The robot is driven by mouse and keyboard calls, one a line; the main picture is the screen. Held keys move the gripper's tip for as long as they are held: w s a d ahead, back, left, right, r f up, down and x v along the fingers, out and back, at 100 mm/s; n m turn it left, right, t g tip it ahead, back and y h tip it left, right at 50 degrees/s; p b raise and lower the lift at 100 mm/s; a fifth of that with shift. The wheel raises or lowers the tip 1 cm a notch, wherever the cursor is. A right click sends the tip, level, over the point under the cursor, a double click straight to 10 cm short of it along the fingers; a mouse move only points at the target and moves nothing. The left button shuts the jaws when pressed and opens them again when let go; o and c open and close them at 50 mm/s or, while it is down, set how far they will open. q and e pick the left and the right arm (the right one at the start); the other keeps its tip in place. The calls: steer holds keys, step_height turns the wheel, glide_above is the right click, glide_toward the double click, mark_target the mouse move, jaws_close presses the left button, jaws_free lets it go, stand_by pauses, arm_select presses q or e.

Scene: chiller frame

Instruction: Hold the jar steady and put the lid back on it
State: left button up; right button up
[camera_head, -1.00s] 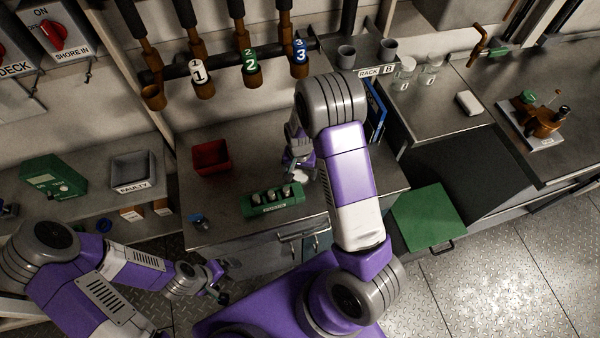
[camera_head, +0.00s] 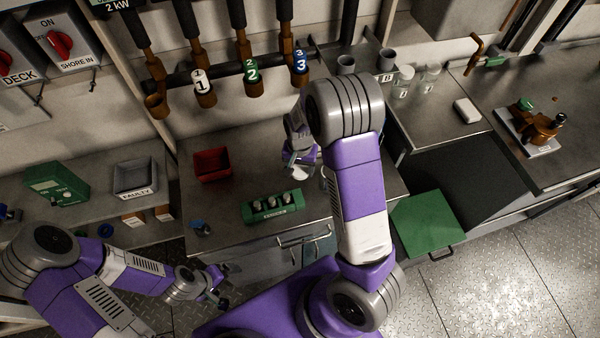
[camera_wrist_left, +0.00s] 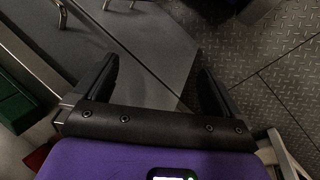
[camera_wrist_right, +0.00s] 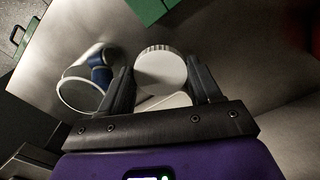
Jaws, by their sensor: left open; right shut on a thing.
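My right gripper (camera_head: 302,168) is over the middle bench, partly hidden by my right arm. In the right wrist view its fingers (camera_wrist_right: 162,88) are shut on a white round lid with a ribbed edge (camera_wrist_right: 160,68). A clear round-rimmed vessel with blue in it, seemingly the jar (camera_wrist_right: 80,94), stands just left of the fingers, apart from the lid. My arm mostly hides it in the head view. My left gripper (camera_head: 222,288) is open and empty, low in front of the bench. The left wrist view shows its spread fingers (camera_wrist_left: 160,88) over the cabinet front and floor.
A green block with several small cylinders (camera_head: 272,207), a red bin (camera_head: 212,165) and a small blue item (camera_head: 201,229) are on the bench. A grey FAULTY bin (camera_head: 135,176) stands left. A green panel (camera_head: 428,222) is at right. Pipes hang behind.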

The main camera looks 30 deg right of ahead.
mark_target(300, 170)
step_height(300, 170, up, 3)
steer(key=shift+r, duration=0.15)
arm_select(q)
steer(key=shift+r, duration=0.35)
steer(key=shift+c, duration=1)
steer(key=shift+f+b, duration=0.45)
steer(key=shift+f, duration=0.25)
steer(key=shift+c, duration=0.5)
arm_select(e)
steer(key=a+n, duration=0.2)
steer(key=s+a+n, duration=0.1)
steer(key=a+n, duration=0.2)
steer(key=s+a+n, duration=0.1)
steer(key=a+n, duration=0.1)
steer(key=a, duration=0.1)
steer(key=shift+a+n, duration=0.1)
steer(key=shift+n, duration=0.2)
